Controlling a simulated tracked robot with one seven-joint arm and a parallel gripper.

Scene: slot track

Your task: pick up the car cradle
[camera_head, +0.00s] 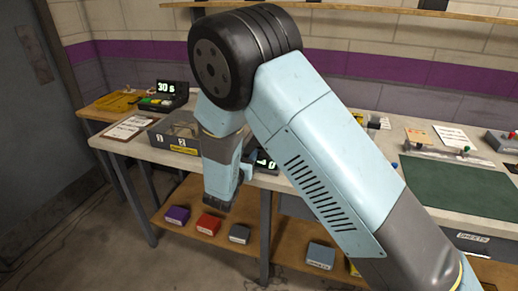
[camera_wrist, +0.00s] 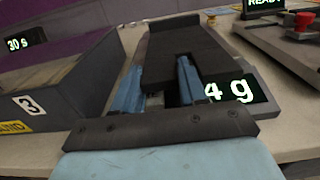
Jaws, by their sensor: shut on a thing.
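The car cradle appears to be the dark grey, long, tray-like piece (camera_wrist: 180,45) in the wrist view. Its near part lies between the two light-blue fingers of my gripper (camera_wrist: 159,78), which is shut on it. The far part stretches away beyond the fingertips. Its underside is hidden, so I cannot tell whether it touches what lies beneath. In the head view my own arm covers most of the grip, and the cradle cannot be made out.
A scale display reading "4 g" (camera_wrist: 228,91) is close right of the fingers. A grey bin marked 3 (camera_wrist: 60,85) stands close on the left. A red-knobbed device (camera_wrist: 300,28) is at the far right. Coloured boxes, including a red one (camera_head: 209,224), sit on the lower shelf.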

